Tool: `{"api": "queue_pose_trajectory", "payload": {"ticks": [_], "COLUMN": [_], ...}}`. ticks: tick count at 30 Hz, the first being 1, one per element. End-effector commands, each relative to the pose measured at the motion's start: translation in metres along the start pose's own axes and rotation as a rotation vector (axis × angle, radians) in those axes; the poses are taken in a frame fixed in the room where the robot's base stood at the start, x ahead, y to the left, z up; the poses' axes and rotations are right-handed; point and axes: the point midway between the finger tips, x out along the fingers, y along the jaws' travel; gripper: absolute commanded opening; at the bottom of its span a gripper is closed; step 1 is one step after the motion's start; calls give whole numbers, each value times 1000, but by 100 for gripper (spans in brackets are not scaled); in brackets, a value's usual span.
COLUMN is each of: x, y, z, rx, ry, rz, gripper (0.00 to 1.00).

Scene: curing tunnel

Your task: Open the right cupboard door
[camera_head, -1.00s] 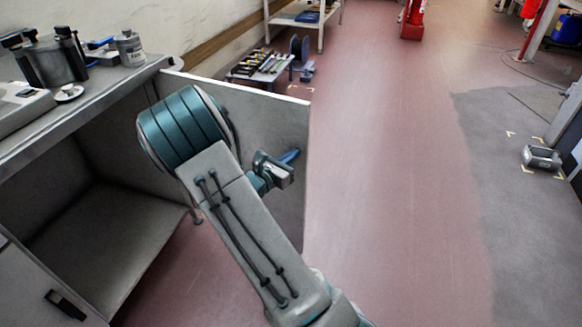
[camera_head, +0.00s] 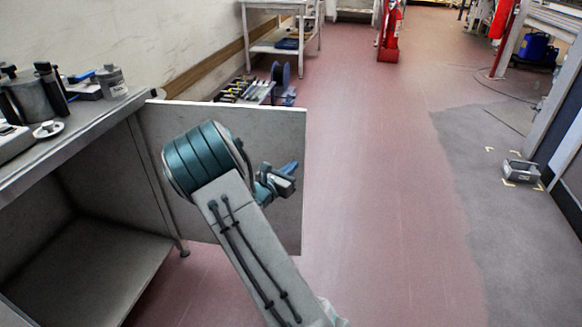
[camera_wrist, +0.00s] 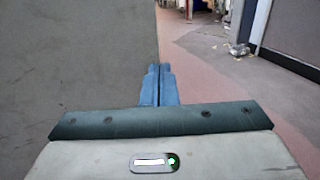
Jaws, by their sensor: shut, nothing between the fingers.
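The right cupboard door (camera_head: 240,120) stands swung wide open, a flat grey panel jutting out from the right end of the cupboard (camera_head: 85,270). The cupboard's inside shows empty in the head view. My gripper (camera_head: 290,168) is in front of the door's face, near its free edge. In the wrist view, my blue fingers (camera_wrist: 158,72) are shut together with nothing between them. The door's inner face (camera_wrist: 75,70) fills the left of that view, and its free edge runs just beside the fingertips. I cannot tell whether they touch it.
The worktop (camera_head: 85,125) above the cupboard holds pots and a small jar. A low rack of tools (camera_head: 245,90) stands behind the door. A red extinguisher (camera_head: 390,35) and a grey device (camera_head: 522,172) are farther off. The red floor to the right is clear.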

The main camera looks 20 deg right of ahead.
Motion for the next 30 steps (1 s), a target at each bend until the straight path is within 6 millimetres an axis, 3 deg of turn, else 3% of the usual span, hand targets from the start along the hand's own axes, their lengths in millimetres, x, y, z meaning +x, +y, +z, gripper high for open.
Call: {"api": "queue_pose_trajectory", "payload": {"ticks": [5, 9, 16, 26, 30], "x": [-29, -60, -97, -113, -111], "y": [-6, -21, -42, -50, -65], "z": [2, 2, 1, 2, 23], "rx": [-3, -3, -2, 3, 66], "ry": [2, 2, 1, 1, 31], "rz": [5, 4, -3, -6, -78], "gripper": [0, 0, 0, 0, 0]}}
